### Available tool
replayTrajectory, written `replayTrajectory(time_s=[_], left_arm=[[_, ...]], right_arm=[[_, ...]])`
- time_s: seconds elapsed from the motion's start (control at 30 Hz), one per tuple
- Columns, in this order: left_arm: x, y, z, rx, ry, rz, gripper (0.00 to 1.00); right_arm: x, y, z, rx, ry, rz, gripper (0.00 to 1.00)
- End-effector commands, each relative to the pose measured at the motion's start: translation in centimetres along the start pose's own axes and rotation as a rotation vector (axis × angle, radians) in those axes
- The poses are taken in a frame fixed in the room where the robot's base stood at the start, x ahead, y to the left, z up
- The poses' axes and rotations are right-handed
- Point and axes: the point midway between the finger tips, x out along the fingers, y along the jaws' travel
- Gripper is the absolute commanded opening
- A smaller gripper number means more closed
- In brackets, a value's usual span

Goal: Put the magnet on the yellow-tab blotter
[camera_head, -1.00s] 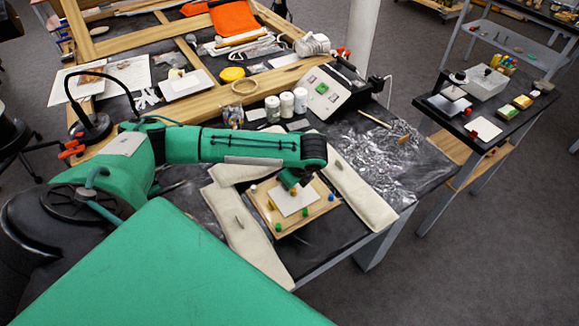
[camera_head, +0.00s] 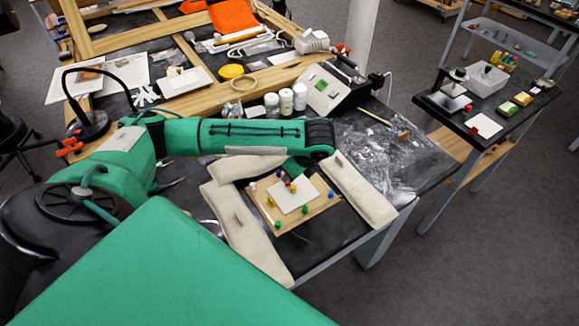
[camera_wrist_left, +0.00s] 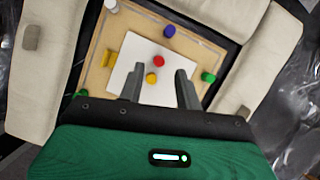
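A white sheet (camera_wrist_left: 150,84) lies on a wooden board (camera_head: 262,199). A small red round piece (camera_wrist_left: 159,61) and a small yellow round piece (camera_wrist_left: 151,78) are over it, close together. I cannot tell which piece is the magnet. My left gripper (camera_wrist_left: 159,70) is open over the sheet, with the red and yellow pieces showing between its fingers; neither is gripped. In the head view its fingers are largely hidden by the wrist. My right gripper is not in view.
Blue (camera_wrist_left: 169,31), green (camera_wrist_left: 208,77) and white (camera_wrist_left: 111,5) pieces stand around the board. Beige pads (camera_head: 358,190) flank it closely. White jars (camera_head: 286,101) stand behind my forearm. A side table (camera_head: 500,118) at right holds several small items.

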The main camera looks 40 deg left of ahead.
Motion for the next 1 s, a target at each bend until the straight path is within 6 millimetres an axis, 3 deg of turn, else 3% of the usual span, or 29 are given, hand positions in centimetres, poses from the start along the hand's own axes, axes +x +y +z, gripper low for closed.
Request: replayTrajectory(time_s=[0.2,0.4,1.0], left_arm=[[-4.6,-0.1,-0.1,0.001,0.002,-0.004,0.35],[-7.2,-0.1,-0.1,0.000,0.001,-0.002,0.35],[-7.7,0.0,0.0,0.000,0.001,0.001,0.35]], right_arm=[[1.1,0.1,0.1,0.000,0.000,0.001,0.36],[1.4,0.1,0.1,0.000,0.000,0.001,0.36],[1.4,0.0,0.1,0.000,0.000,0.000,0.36]])
